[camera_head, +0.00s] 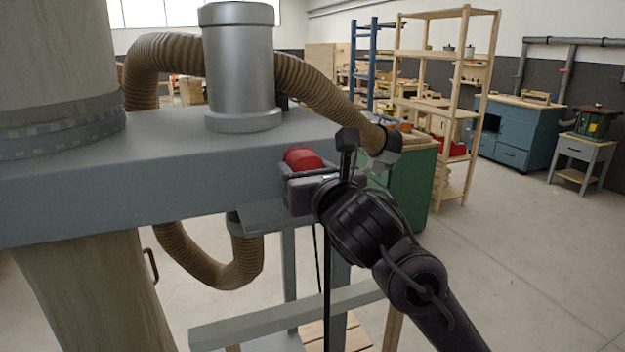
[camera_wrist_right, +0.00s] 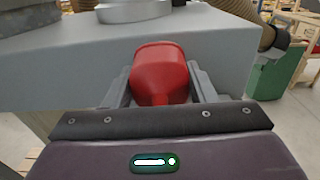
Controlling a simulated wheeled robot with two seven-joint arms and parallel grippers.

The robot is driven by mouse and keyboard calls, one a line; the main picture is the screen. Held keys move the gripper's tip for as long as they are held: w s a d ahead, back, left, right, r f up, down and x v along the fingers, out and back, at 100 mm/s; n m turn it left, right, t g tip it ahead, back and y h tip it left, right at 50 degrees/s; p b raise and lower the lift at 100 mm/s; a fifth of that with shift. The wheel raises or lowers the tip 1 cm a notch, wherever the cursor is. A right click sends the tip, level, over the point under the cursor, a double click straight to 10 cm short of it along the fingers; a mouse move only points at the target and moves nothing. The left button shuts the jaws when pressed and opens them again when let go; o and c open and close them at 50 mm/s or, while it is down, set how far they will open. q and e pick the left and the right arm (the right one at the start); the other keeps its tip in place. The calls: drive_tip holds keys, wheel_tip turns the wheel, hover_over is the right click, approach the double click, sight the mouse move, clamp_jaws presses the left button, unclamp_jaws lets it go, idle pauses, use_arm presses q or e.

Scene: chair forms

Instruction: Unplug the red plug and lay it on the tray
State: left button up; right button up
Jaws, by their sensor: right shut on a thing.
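The red plug (camera_head: 302,158) is at the right end of the grey machine frame (camera_head: 150,160). In the right wrist view the red plug (camera_wrist_right: 161,72) sits between the two fingers of my right gripper (camera_wrist_right: 160,92), which is shut on it. My right gripper (camera_head: 312,180) reaches the plug from the right in the head view. The far end of the plug lies against the grey frame's face, and I cannot see whether it is still seated in a socket. My left gripper is not in view. No tray can be made out.
A metal cylinder (camera_head: 239,70) and a ribbed brown hose (camera_head: 310,82) stand above the frame. A green cabinet (camera_head: 409,182) is behind my right gripper. Wooden shelves (camera_head: 456,110) and a blue workbench (camera_head: 515,130) stand farther back. Open floor lies at the right.

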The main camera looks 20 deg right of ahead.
drive_tip(key=shift+w+a+f+b, duration=0.1)
drive_tip(key=shift+w+f+b, duration=0.5)
drive_tip(key=shift+f+b, duration=0.3)
drive_tip(key=shift+w+f+b, duration=0.6)
drive_tip(key=shift+f+b, duration=0.1)
drive_tip(key=shift+f, duration=0.25)
drive_tip(key=o, duration=1.4)
drive_tip(key=shift+s, duration=0.15)
drive_tip(key=s, duration=0.7)
drive_tip(key=shift+s+p, duration=0.3)
